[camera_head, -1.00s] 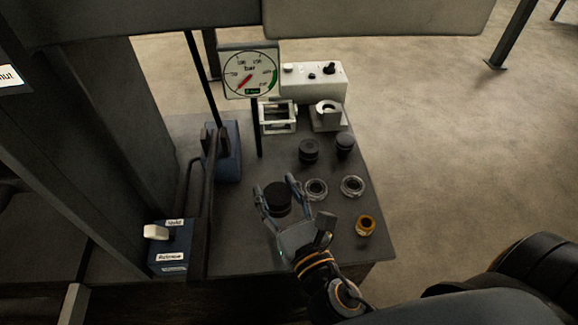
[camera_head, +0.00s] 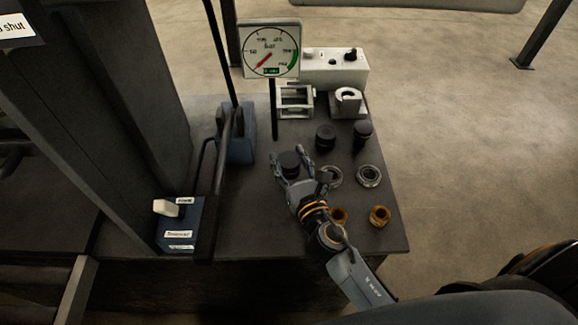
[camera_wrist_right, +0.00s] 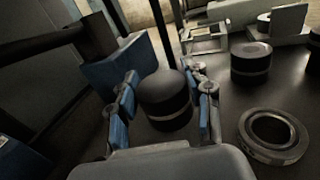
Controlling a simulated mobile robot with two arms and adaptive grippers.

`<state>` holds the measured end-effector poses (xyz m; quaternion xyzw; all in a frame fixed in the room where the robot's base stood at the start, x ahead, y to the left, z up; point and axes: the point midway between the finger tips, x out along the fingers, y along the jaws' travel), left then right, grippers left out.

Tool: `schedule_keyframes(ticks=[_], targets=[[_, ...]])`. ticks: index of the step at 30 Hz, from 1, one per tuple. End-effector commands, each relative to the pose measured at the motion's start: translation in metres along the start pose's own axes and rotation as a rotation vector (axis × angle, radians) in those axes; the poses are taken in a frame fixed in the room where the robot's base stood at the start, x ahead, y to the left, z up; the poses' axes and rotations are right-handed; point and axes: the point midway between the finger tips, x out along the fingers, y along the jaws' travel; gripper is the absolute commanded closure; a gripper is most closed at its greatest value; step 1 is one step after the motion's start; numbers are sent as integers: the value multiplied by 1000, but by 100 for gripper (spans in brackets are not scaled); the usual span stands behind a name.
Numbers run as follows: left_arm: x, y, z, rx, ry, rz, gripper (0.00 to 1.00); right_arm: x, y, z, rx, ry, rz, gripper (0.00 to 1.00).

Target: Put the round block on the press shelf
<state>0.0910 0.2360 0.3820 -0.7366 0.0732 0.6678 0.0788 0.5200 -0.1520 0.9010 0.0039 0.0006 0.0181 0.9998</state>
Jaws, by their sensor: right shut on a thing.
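The round block (camera_head: 289,163) is a short black cylinder with a lighter band low on its side. My right gripper (camera_head: 291,165) is shut on it, one finger on each side. In the right wrist view the block (camera_wrist_right: 166,98) stands upright between the blue-padded fingers (camera_wrist_right: 166,106). I cannot tell whether it is clear of the bench. The dark press frame (camera_head: 115,100) rises at the left. A flat dark surface (camera_head: 45,215) lies at its foot; I cannot tell whether this is the press shelf. My left gripper is not in view.
Two black plugs (camera_head: 326,138) (camera_head: 363,135), steel rings (camera_head: 369,176) and brass rings (camera_head: 380,215) stand right on the bench (camera_head: 270,235). A gauge (camera_head: 270,50), white box (camera_head: 336,69) and blue pump with lever (camera_head: 240,145) stand behind. A labelled valve block (camera_head: 180,225) is front left.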

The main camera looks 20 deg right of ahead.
Motion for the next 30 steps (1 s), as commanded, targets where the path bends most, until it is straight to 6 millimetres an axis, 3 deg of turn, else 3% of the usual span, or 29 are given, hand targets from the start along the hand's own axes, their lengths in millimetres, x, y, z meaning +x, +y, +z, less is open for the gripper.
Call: schedule_keyframes(ticks=[3, 29, 30], targets=[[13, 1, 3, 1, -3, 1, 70, 0, 0, -15, 3, -3, 0, 100], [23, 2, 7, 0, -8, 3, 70, 0, 0, -26, 1, -4, 1, 100], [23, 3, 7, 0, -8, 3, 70, -1, 0, -30, 0, 2, 0, 48]])
